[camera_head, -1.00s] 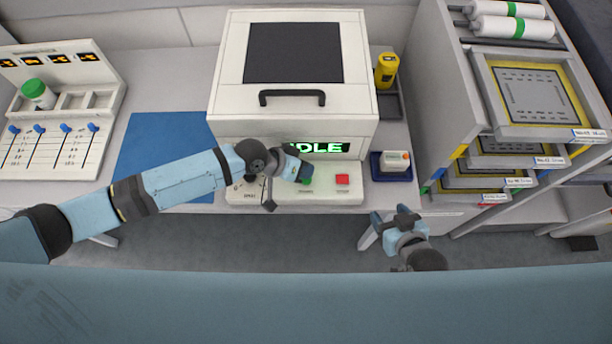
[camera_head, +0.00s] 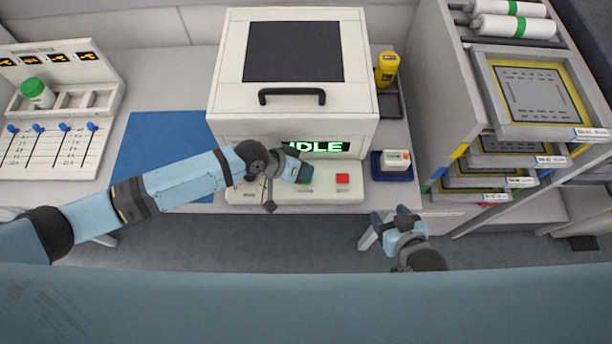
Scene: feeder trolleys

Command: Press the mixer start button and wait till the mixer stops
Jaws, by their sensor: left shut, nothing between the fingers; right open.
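The mixer (camera_head: 230,95) is a white box with a dark window in its lid and a black handle, and its lid is down. On the front panel (camera_head: 325,194) are a green button (camera_head: 308,180) and a red button (camera_head: 342,178). My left gripper (camera_head: 306,173) is shut and empty, its tip at the green button and covering part of it; I cannot tell whether it touches. My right gripper (camera_head: 391,218) is open and empty, in front of the table edge, right of the panel.
A blue mat (camera_head: 150,150) lies left of the mixer. A yellow container (camera_head: 386,68) and a small white device in a blue tray (camera_head: 393,176) stand right of it. A rack (camera_head: 440,80) with framed screens is at right. A green-capped jar (camera_head: 36,92) stands far left.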

